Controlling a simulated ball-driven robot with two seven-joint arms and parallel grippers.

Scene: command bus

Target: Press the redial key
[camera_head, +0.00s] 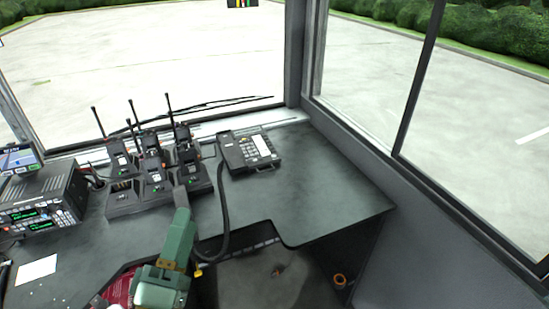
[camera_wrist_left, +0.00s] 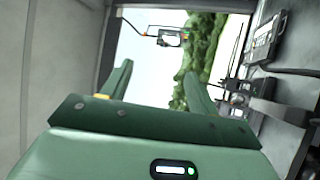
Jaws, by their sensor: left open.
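A dark desk phone (camera_head: 250,150) with a handset on its left side and a light panel of keys sits on the desk near the window corner. It also shows sideways at the upper right of the left wrist view (camera_wrist_left: 264,40). The keys are too small to tell which one is redial. My green left gripper (camera_head: 182,212) is at the lower middle of the head view, nearer to me than the phone and apart from it. In the left wrist view its two fingers (camera_wrist_left: 157,72) stand apart with nothing between them. My right gripper is not in view.
Several handheld radios stand in a dark charger rack (camera_head: 124,203) left of the phone. A radio unit (camera_head: 42,203) and a small screen (camera_head: 19,158) are at far left, above a white paper (camera_head: 36,270). A dark cord hangs by the phone. The desk (camera_head: 325,190) right of it is clear.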

